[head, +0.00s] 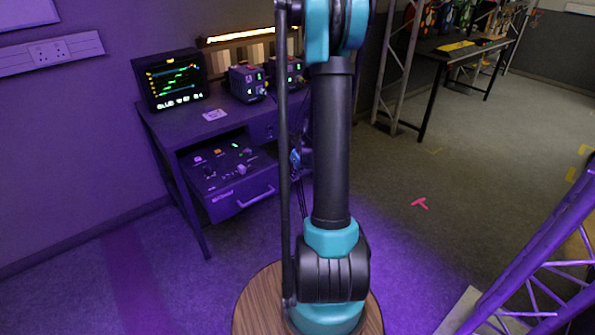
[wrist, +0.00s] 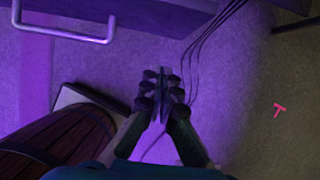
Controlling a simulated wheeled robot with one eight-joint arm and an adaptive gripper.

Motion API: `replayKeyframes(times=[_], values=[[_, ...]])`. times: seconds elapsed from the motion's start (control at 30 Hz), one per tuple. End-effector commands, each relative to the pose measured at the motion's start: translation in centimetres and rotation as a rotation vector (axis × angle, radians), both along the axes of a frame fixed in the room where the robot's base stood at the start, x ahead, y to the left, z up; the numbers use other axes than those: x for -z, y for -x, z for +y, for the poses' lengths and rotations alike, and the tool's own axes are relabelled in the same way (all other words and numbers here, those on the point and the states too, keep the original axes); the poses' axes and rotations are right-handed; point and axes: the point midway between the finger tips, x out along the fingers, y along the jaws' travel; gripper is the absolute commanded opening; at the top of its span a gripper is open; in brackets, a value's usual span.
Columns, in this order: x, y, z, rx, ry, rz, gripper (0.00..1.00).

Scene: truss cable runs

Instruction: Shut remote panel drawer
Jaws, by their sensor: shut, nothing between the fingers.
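The remote panel drawer (head: 228,178) stands pulled out below the desk top in the head view. Its top carries knobs, buttons and small lights, and its front has a bar handle (head: 256,197). In the wrist view the drawer's front edge and its pale handle (wrist: 65,32) show at the top left. My gripper (wrist: 163,78) is shut and empty, pointing down over the floor. It is to the right of the handle and apart from it. In the head view the gripper is not clearly visible; my arm hides the right part of the desk.
The desk (head: 162,125) bears a monitor (head: 172,80) and small boxes (head: 247,84). Thin cables (wrist: 205,45) hang near my gripper. A purple-lit truss (head: 545,250) stands at the lower right. A black table (head: 455,52) stands behind. The floor (head: 475,140) between is mostly clear, with a pink mark (head: 420,203).

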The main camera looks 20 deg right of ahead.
Motion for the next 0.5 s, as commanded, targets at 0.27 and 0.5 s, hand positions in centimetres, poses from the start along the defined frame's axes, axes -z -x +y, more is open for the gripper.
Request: replayKeyframes(times=[0.27, 0.5], values=[[2.7, -1.8, 0.6, -0.003, 0.001, 0.0, 0.0], [2.6, -4.3, 1.4, -0.001, 0.002, -0.001, 0.0]])
